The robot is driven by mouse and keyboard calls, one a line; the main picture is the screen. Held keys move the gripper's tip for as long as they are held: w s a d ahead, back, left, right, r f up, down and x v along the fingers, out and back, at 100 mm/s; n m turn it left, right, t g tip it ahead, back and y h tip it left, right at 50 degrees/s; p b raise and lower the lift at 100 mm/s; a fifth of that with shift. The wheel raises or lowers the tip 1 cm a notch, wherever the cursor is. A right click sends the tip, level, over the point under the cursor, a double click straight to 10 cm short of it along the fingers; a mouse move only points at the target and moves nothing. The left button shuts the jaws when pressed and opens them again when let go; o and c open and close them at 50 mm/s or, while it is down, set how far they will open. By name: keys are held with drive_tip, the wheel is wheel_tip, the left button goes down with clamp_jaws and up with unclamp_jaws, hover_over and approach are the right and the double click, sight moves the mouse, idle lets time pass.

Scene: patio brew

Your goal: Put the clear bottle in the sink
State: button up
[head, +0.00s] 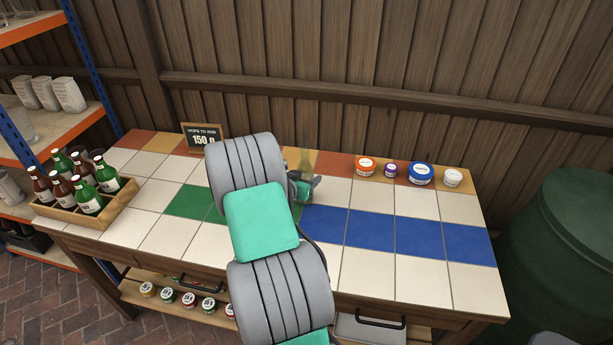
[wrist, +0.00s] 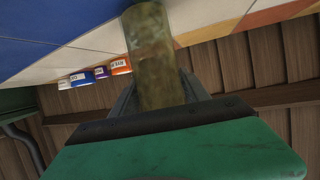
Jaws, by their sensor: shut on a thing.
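A see-through, olive-tinted bottle (head: 305,160) stands up out of my gripper (head: 302,187), over the back part of the tiled table. In the wrist view the bottle (wrist: 153,55) lies between the two fingers of my gripper (wrist: 160,95), which is shut on it. My arm hides part of the gripper and the table in the head view. Whether the bottle's base touches the tiles I cannot tell. No sink shows in either view.
A wooden crate (head: 118,212) of brown and green bottles stands at the table's left. A small chalkboard sign (head: 203,137) and several lidded tubs, such as an orange one (head: 365,167), stand along the back. The right-hand tiles (head: 418,236) are clear. A green barrel (head: 560,245) stands at right.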

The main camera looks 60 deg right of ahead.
drive_tip(key=shift+f+b, duration=0.15)
drive_tip(key=shift+b, duration=0.15)
drive_tip(key=o, duration=1.6)
